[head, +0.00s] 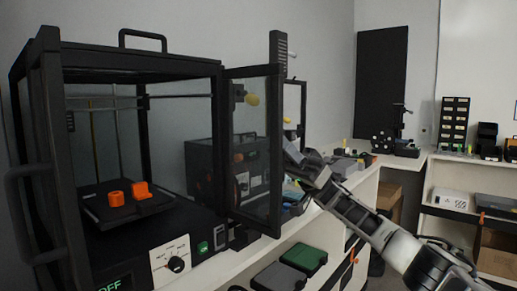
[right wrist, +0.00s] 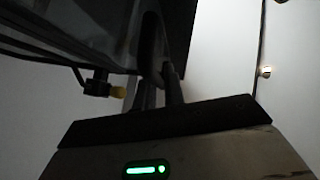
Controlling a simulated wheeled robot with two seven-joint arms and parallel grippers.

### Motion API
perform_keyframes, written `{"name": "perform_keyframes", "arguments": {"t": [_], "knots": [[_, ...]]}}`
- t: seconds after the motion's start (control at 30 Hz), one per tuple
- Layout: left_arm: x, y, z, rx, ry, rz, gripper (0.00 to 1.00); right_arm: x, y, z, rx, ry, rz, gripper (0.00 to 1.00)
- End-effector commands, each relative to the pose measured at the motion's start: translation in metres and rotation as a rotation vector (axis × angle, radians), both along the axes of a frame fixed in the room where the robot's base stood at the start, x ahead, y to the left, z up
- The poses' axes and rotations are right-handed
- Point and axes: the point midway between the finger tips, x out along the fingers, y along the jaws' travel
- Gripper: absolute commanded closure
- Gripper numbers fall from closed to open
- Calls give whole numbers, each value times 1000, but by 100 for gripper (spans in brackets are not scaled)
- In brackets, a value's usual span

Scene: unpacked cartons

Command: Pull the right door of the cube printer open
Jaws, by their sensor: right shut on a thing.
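The cube printer (head: 140,60) is a black-framed box at the left in the head view, with orange parts (head: 140,188) on its dark bed. Its glass right door (head: 276,160) stands swung outward from the front right post, so the right part of the front is open. My right gripper (head: 293,152) is at the door's free outer edge, on its far side. It is shut on the door's dark handle (right wrist: 150,45), which shows between the fingers in the dim right wrist view. The grip is partly hidden in the head view. My left gripper is not in view.
A white bench runs behind the door, with a second dark machine (head: 200,170) seen through the glass. Green (head: 304,258) and grey (head: 279,277) boxes lie on a shelf below the door. A black handle (head: 30,215) juts out at the printer's left.

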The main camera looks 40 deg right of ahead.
Motion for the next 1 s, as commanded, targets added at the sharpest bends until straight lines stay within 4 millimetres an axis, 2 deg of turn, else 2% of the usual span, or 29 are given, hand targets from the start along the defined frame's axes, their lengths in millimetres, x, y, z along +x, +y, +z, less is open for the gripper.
{"name": "perform_keyframes", "arguments": {"t": [0.03, 0.13, 0.53, 0.57, 1.0], "knots": [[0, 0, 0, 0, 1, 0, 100, -1, -8, 7, 14, -3, -18, 100], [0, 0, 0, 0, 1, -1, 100, -2, -11, 8, 14, -5, -23, 100], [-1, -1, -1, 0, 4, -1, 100, -2, -11, 9, 14, -8, -20, 100], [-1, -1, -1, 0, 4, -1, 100, -2, -11, 9, 14, -8, -20, 82], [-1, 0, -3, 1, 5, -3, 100, -4, -12, 7, 12, -11, -17, 81]]}}
